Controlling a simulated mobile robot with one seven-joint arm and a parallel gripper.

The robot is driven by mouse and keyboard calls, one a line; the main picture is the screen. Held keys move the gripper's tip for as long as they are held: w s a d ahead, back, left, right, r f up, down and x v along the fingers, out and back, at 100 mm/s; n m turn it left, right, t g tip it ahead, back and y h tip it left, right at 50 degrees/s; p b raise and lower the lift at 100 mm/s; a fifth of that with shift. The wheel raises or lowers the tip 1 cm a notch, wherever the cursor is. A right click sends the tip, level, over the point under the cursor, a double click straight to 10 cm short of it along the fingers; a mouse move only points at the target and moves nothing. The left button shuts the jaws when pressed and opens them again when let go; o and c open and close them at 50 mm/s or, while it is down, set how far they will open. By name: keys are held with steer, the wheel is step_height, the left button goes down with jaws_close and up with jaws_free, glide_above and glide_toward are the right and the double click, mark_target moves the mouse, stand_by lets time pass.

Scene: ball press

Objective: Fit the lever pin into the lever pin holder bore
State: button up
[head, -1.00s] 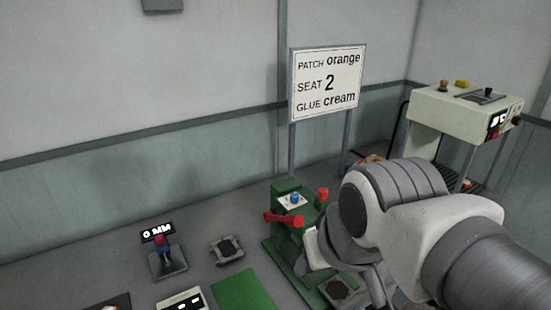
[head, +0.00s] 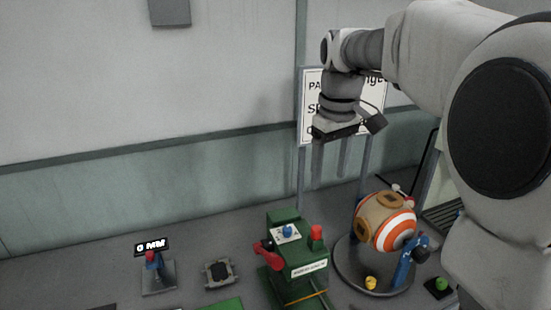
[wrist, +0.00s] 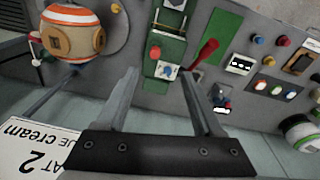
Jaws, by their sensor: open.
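A green press (head: 296,268) stands on the bench, with a red lever (head: 267,254) at its left, a red knob (head: 316,233) and a blue knob (head: 287,231) on top. In the wrist view the press (wrist: 168,50) shows beyond my fingers, with the red lever (wrist: 204,54) to its right. I cannot tell which part is the lever pin, nor make out the holder bore. My gripper (head: 331,180) is open and empty, pointing down, high above and behind the press in front of the sign. It touches nothing in view.
An orange-striped ball (head: 387,222) sits on a round stand right of the press, with a blue bracket (head: 404,266) and a small yellow piece (head: 371,283). A gauge post (head: 157,272) and a square grey fixture (head: 219,273) stand left. The sign (head: 309,105) is partly hidden.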

steer(key=w+f+n, duration=0.1)
steer(key=w, duration=0.3)
steer(key=g, duration=0.1)
glide_above(317, 228)
step_height(317, 228, down, 12)
steer(key=shift+f, duration=0.2)
steer(key=shift+w+f, duration=0.1)
steer(key=shift+f, duration=2.7)
jaws_close()
